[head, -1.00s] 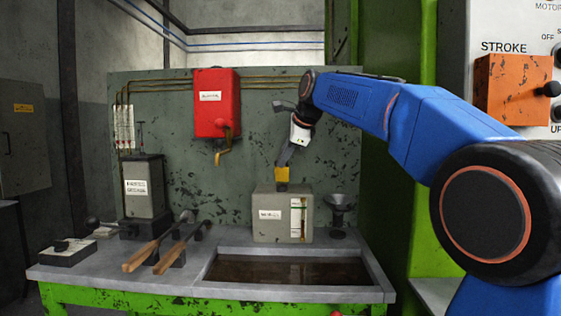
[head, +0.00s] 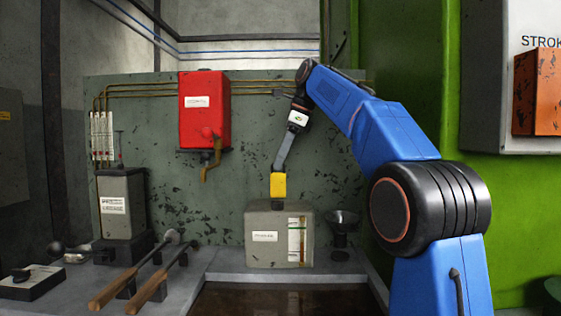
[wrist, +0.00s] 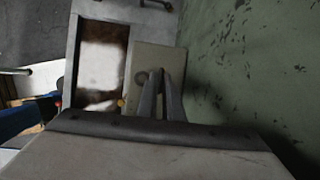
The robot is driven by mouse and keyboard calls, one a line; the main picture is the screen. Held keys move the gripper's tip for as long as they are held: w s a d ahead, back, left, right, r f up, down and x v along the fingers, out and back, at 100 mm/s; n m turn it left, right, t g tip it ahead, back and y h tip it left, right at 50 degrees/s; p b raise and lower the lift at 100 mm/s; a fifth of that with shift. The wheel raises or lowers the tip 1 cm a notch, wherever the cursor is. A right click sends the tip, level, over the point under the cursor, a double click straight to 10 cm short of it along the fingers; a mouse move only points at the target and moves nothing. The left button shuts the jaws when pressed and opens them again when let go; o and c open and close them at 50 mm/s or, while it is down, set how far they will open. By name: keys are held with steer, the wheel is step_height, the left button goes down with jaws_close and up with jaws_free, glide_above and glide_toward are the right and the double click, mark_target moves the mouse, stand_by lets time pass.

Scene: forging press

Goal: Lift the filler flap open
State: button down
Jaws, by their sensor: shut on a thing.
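A grey-green box (head: 264,237) with a white label and an upright sight glass stands at the back of the bench. A yellow piece, which looks like the filler flap (head: 278,184), stands up at the top of the box. My gripper (head: 279,170) comes down from above and is shut on the flap. In the wrist view, the two grey fingers of my gripper (wrist: 163,74) are close together over the box top (wrist: 150,57). A round dark spot shows beside the fingertips there. The flap's exact angle is hard to tell.
A red tank (head: 204,108) with a brass tap hangs on the back panel (head: 235,185), left of my arm. A funnel (head: 341,222) stands just right of the box. A dark sunken tray (head: 280,300) lies in front. Wooden-handled tools (head: 128,281) lie at left.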

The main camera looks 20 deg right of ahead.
steer(key=shift+w, duration=0.2)
stand_by(0.4)
steer(key=c, duration=1.9)
jaws_free()
steer(key=shift+c, duration=0.2)
steer(key=s+d+r, duration=0.2)
steer(key=s+d, duration=0.1)
steer(key=d, duration=0.3)
steer(key=s+d+r, duration=0.2)
steer(key=s+d, duration=0.1)
steer(key=d, duration=0.3)
steer(key=shift+s+d+r, duration=0.2)
steer(key=shift+s+r, duration=0.05)
